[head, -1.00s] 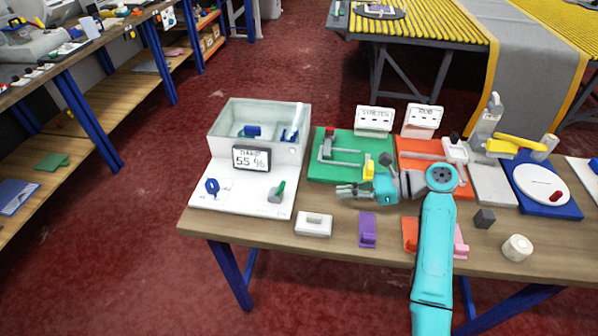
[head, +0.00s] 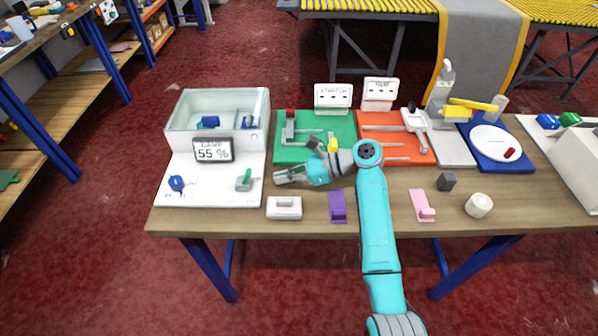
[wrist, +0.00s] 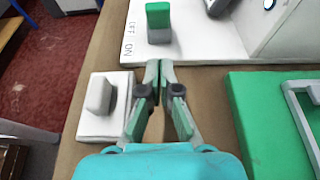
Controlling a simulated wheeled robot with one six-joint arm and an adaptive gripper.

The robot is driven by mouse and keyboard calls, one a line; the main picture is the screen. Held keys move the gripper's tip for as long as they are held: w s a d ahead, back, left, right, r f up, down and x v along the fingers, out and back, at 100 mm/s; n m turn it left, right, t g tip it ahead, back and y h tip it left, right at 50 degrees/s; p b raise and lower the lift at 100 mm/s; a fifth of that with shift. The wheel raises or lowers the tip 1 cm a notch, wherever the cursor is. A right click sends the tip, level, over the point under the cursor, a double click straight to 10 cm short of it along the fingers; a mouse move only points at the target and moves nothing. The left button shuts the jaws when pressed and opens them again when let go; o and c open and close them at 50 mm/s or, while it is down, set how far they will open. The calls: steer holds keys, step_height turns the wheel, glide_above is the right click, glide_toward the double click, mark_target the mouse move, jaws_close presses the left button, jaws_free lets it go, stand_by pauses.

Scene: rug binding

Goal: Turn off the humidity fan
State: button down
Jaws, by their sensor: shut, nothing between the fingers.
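The damp station is a white panel (head: 215,193) with a clear-walled box (head: 185,138) and a display (head: 213,150) reading "DAMP 55 %". On the panel's front right stands a small green-topped switch (head: 245,176) on a grey base. It also shows in the wrist view (wrist: 158,18), upright, beside a printed label with "OFF" and "ON". Which side it is set to I cannot tell. A blue knob (head: 177,183) sits at the panel's left. My gripper (head: 277,178) is shut and empty, just right of the panel. In the wrist view its fingertips (wrist: 158,68) meet below the switch, apart from it.
A white block with a raised grip (head: 284,207) lies close beside my gripper, at the table's front. A purple bracket (head: 338,207) lies to its right. A green board (head: 290,153) with a grey frame is behind my wrist. An orange board (head: 420,155) lies further right.

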mark_target(246, 178)
steer(key=a, duration=0.4)
steer(key=shift+r, duration=0.2)
steer(key=shift+w+a+r, duration=0.1)
steer(key=shift+a+r, duration=0.25)
steer(key=shift+a, duration=0.35)
steer(key=shift+a, duration=0.15)
